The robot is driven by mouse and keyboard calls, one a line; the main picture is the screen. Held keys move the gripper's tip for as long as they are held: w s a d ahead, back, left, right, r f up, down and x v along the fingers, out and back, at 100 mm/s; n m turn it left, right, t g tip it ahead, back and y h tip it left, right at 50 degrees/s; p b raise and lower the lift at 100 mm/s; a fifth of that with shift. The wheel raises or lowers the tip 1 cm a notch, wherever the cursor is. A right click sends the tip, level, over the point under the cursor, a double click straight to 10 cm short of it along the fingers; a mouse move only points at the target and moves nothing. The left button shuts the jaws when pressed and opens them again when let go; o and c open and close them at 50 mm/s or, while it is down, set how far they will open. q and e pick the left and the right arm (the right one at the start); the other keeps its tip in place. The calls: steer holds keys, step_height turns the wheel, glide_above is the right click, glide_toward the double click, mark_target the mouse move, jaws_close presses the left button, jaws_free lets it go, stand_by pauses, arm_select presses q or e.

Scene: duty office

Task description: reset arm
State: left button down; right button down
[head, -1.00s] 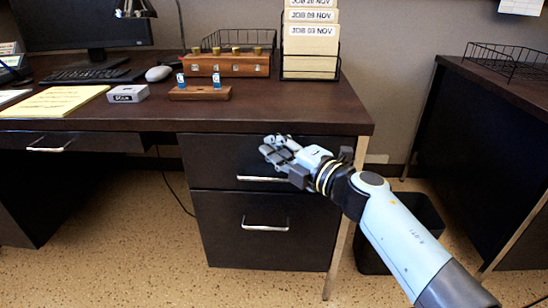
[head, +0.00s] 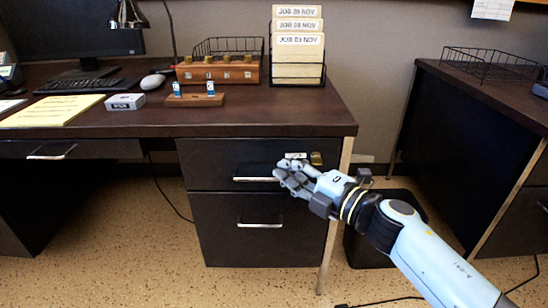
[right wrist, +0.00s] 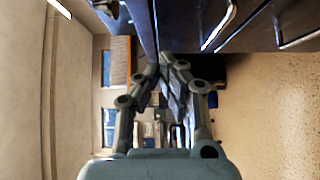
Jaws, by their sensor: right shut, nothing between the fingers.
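My right gripper (head: 280,174) is in front of the desk's upper drawer (head: 215,160), near the right end of its silver handle (head: 255,180). Its fingers are shut and empty. In the right wrist view the fingertips (right wrist: 166,60) come together, with drawer fronts and handles beyond at the upper right. I cannot tell whether the fingers touch the drawer. My left gripper is not in view.
The desk top (head: 270,118) holds a wooden key rack (head: 222,70), a small wooden stand (head: 195,100) and a folder holder (head: 297,72). A second desk (head: 470,90) stands right. A dark bin (head: 375,245) is below my right arm.

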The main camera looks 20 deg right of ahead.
steer(key=s+d+f+m+g+h+p, duration=0.2)
steer(key=s+d+f+m, duration=0.15)
steer(key=s+f, duration=0.45)
steer(key=s+d+f+m+g+h+p, duration=0.25)
steer(key=s+f+m, duration=0.25)
steer(key=s+f, duration=0.25)
steer(key=s+d+f+m+g+h+p, duration=0.1)
steer(key=s+d+f+m+h+p, duration=0.2)
steer(key=s+f, duration=0.45)
steer(key=s+d+f+m+g, duration=0.1)
steer(key=s+f+m+g, duration=0.2)
steer(key=s, duration=0.7)
steer(key=s+d+f+m+g+h, duration=0.1)
steer(key=s+f+m, duration=0.4)
steer(key=s, duration=0.6)
steer(key=s+d+f+m+g+h, duration=0.1)
steer(key=s+f+m+g, duration=0.3)
steer(key=s, duration=0.7)
steer(key=shift+s+d+f+g, duration=0.15)
steer(key=shift+d+f+g, duration=0.7)
steer(key=shift+g, duration=0.1)
